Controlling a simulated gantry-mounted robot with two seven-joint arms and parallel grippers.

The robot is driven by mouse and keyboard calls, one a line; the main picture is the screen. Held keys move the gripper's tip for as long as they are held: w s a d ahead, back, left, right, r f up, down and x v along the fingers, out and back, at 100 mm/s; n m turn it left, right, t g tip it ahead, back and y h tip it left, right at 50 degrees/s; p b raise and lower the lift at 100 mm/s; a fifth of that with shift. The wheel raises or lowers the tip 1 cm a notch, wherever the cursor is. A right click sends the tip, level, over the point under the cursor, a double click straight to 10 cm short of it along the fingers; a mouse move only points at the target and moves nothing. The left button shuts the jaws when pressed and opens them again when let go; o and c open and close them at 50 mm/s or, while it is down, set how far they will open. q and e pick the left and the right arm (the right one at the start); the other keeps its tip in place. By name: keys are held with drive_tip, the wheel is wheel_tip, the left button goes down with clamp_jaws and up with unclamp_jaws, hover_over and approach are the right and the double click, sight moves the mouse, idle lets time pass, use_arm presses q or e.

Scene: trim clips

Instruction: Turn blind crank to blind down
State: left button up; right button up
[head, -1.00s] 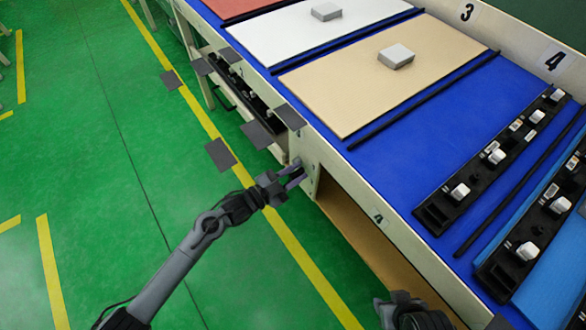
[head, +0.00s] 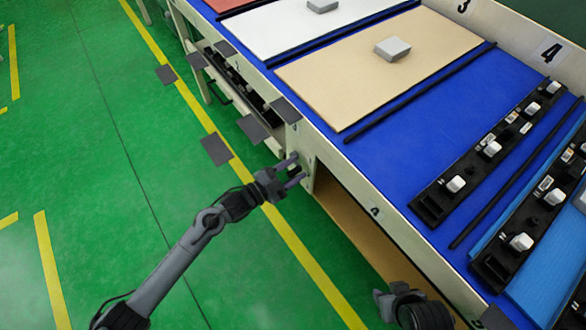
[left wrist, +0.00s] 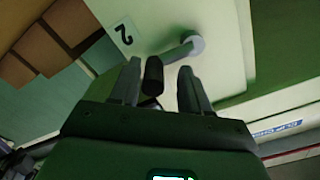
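The crank shows in the left wrist view as a pale round hub (left wrist: 194,43) on a cream panel, with a short arm leading to a dark cylindrical handle (left wrist: 153,76). In the head view the fingers mostly hide the crank. Part of my right arm's end (head: 400,303) shows at the bottom of the head view; its fingers cannot be made out clearly.
The workbench (head: 410,225) has a blue top with beige and white boards (head: 375,75) and black strips with white clips (head: 490,150). Dark grey flaps (head: 216,149) stick out along its side. The green floor is clear.

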use_arm(q)
drive_tip(key=shift+a+r, duration=0.1)
drive_tip(key=shift+r, duration=0.05)
drive_tip(key=shift+s+a+r+p, duration=0.1)
drive_tip(key=shift+s+a+p, duration=0.25)
drive_tip(key=shift+a+p, duration=0.05)
drive_tip(key=p+v, duration=0.4)
drive_tip(key=v, duration=0.5)
drive_tip(key=shift+s+a, duration=0.25)
